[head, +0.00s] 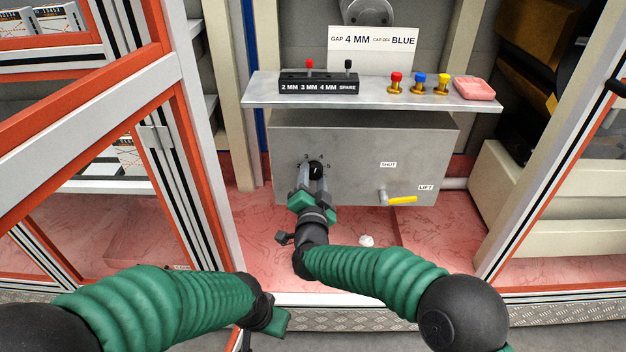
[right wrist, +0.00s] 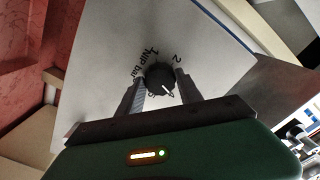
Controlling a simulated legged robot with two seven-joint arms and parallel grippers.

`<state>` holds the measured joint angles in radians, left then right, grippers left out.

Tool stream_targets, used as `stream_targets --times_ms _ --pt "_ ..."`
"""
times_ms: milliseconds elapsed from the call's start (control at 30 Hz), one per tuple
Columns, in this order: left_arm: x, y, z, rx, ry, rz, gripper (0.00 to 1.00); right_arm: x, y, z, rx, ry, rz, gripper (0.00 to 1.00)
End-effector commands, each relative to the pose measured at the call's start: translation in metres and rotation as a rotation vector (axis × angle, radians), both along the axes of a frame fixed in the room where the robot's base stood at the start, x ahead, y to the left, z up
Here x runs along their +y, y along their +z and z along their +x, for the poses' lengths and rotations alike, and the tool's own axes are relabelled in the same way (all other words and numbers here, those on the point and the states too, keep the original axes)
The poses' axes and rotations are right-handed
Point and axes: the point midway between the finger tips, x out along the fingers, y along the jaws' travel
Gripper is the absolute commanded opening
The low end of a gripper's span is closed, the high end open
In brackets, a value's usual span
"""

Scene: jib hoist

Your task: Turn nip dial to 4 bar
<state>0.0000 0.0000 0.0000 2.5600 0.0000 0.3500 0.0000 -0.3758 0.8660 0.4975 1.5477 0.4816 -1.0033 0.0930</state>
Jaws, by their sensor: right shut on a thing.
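The nip dial (head: 316,169) is a small black round knob on the left of the grey metal box's front. My right gripper (head: 314,177) is shut on the dial, one finger on each side, also in the right wrist view (right wrist: 160,88). My left gripper (head: 276,322) hangs low at the front, away from the box; its fingers cannot be made out.
A yellow-handled valve (head: 402,201) by SHUT and LIFT labels is on the box (head: 350,135). The shelf (head: 370,98) above holds a black gauge block, several coloured knobs and a pink dish. An orange-white frame (head: 185,130) stands left. A white lump (head: 366,240) lies on the red floor.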

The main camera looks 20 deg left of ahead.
Motion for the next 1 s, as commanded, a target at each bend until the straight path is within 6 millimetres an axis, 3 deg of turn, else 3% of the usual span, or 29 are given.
stream_targets --times_ms 400,867,900,1000 --pt "0.0 -0.005 0.0 0.0 0.0 0.0 0.36 -0.0007 -0.0018 0.0001 0.046 -0.001 0.15 0.02" --pt "0.0 -0.0052 0.0 0.0 0.0 0.0 0.36 -0.0012 -0.0022 0.0004 0.052 -0.002 0.161 0.02" --pt "0.0 -0.0052 0.0 0.0 0.0 0.0 0.36 -0.0013 -0.0023 0.0004 0.052 -0.002 0.161 0.45" --pt "0.0 -0.0052 0.0 0.0 0.0 0.0 0.36 -0.0012 -0.0021 0.0004 0.051 -0.001 0.161 0.58"
